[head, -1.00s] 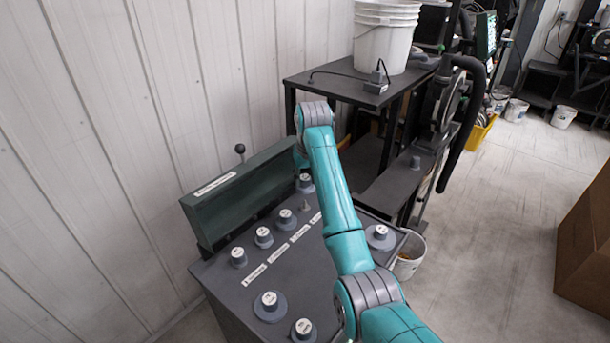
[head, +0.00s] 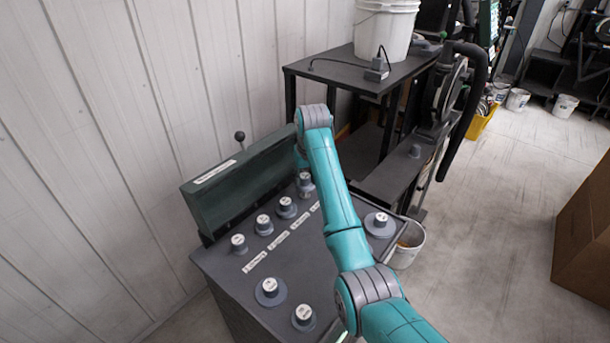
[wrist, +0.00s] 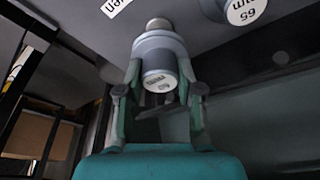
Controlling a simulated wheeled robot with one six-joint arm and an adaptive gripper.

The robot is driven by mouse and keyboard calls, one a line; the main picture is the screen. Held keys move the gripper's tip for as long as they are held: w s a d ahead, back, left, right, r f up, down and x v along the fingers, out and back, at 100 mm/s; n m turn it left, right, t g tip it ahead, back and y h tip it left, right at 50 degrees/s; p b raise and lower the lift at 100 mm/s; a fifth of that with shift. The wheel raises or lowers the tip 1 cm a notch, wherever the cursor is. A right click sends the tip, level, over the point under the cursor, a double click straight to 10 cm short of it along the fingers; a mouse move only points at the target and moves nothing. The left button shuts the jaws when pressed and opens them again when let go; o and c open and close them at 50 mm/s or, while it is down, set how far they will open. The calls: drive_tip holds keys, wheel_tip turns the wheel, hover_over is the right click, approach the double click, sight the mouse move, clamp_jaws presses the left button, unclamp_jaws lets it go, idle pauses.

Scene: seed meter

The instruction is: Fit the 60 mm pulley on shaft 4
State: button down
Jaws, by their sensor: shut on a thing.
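The 60 mm pulley (wrist: 160,62) is a grey flanged disc with a hub and a white label that looks like 60 mm, upside down in the wrist view. My gripper (wrist: 160,95) is shut on it, a finger on each side. A short bare shaft (wrist: 158,24) stands just beyond the pulley, roughly in line with it. I cannot tell whether the pulley is around its tip. In the head view the held pulley (head: 305,182) is at the far end of the row, partly covered by my arm. I cannot read the shaft number.
Several pulleys (head: 263,224) stand in a row beside the green raised housing (head: 240,182). A 65 mm pulley (wrist: 242,10) is close beside the shaft. Loose pulleys (head: 270,290) lie nearer on the dark deck (head: 225,268), another (head: 380,222) at right. A bucket (head: 408,248) stands beyond.

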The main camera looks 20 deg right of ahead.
drive_tip(key=shift+f, duration=1.85)
idle(1.5)
drive_tip(key=c, duration=0.7)
unclamp_jaws()
drive_tip(key=shift+r, duration=0.1)
drive_tip(key=v, duration=1.2)
